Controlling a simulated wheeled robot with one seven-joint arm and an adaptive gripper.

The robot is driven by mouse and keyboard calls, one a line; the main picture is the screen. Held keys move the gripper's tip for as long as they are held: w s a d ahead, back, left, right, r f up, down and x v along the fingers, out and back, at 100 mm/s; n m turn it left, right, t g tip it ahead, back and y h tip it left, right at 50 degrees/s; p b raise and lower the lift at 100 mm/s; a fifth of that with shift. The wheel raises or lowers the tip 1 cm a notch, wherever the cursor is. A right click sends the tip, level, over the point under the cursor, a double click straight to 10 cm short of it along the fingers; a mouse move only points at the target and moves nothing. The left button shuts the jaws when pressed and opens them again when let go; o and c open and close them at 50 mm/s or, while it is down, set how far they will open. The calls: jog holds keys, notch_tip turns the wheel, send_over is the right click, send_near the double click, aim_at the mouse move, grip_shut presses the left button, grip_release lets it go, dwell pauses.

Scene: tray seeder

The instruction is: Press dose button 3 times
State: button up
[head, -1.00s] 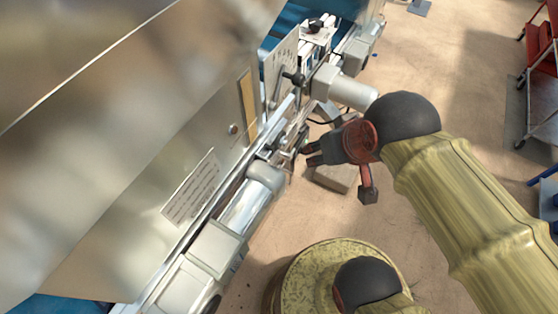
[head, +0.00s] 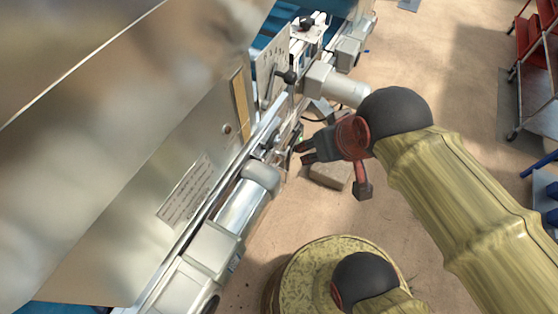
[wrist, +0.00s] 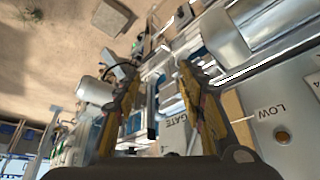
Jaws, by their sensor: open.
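My gripper (head: 302,151) is open and empty, beside the machine's long side rail in the head view. In the wrist view its two fingers (wrist: 160,72) are spread, with machine parts seen between and beyond them. A small round disc (head: 227,129) sits on the steel side panel (head: 205,150), left of the gripper and apart from it. A similar disc (wrist: 281,135) shows in the wrist view near a label reading LOW. I cannot tell whether either is the dose button; no label reading "dose" is legible.
A white cylinder (head: 345,90) sticks out from the machine just beyond my gripper. A black-knobbed lever (head: 289,77) stands by the rail. A grey block (head: 330,174) lies on the floor below. A red cart (head: 533,60) stands far right. Open floor lies between cart and machine.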

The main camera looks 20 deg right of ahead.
jog(key=shift+c, duration=1.1)
